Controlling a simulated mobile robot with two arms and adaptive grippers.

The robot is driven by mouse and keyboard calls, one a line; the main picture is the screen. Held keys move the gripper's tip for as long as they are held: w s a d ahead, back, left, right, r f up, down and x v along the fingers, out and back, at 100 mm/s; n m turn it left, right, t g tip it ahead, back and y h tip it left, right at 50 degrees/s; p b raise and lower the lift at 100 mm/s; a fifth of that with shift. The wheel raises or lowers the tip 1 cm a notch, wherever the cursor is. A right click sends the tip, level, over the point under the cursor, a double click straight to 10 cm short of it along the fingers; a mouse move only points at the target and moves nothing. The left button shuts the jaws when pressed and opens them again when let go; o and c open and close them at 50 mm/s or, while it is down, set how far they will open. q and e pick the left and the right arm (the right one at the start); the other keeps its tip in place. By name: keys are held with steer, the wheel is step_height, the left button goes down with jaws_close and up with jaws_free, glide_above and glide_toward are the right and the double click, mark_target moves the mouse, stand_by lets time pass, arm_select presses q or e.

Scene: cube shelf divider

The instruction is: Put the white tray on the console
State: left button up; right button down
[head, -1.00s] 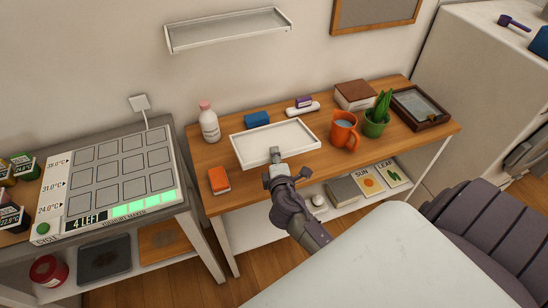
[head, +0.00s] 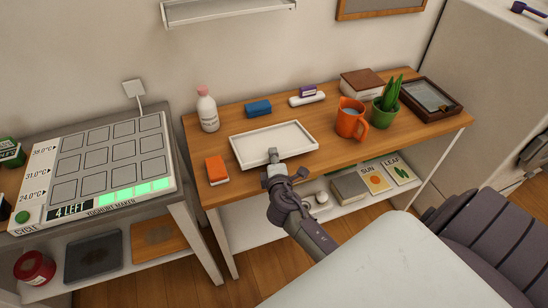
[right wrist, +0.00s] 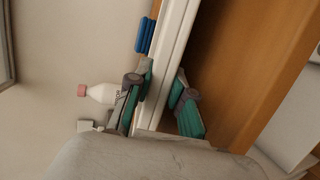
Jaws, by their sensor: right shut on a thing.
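The white tray (head: 300,154) is flat and level over the wooden top of the console (head: 336,152), in front of the blue block and to the right of the orange block. I cannot tell whether its underside touches the wood. My right gripper (head: 274,157) is shut on the tray's near rim in the head view. In the right wrist view the white tray (right wrist: 174,52) runs up the picture between the green-padded fingers of my right gripper (right wrist: 164,93). My left gripper is not in view.
A wall shelf (head: 228,10) hangs above. The yoghurt maker (head: 98,160) stands left.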

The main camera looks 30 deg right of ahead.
steer(key=shift+r, duration=0.1)
jaws_free()
steer(key=shift+s+f, duration=0.1)
steer(key=shift+f, duration=0.1)
stand_by(0.4)
steer(key=shift+s+f, duration=0.1)
steer(key=shift+s+a, duration=0.45)
steer(key=shift+s, duration=0.25)
steer(key=shift+r+g+y+p, duration=0.55)
steer(key=shift+g+p, duration=0.25)
steer(key=shift+p, duration=2.95)
steer(key=shift+s+g+p, duration=0.1)
steer(key=shift+g+p, duration=0.2)
steer(key=shift+p, duration=0.5)
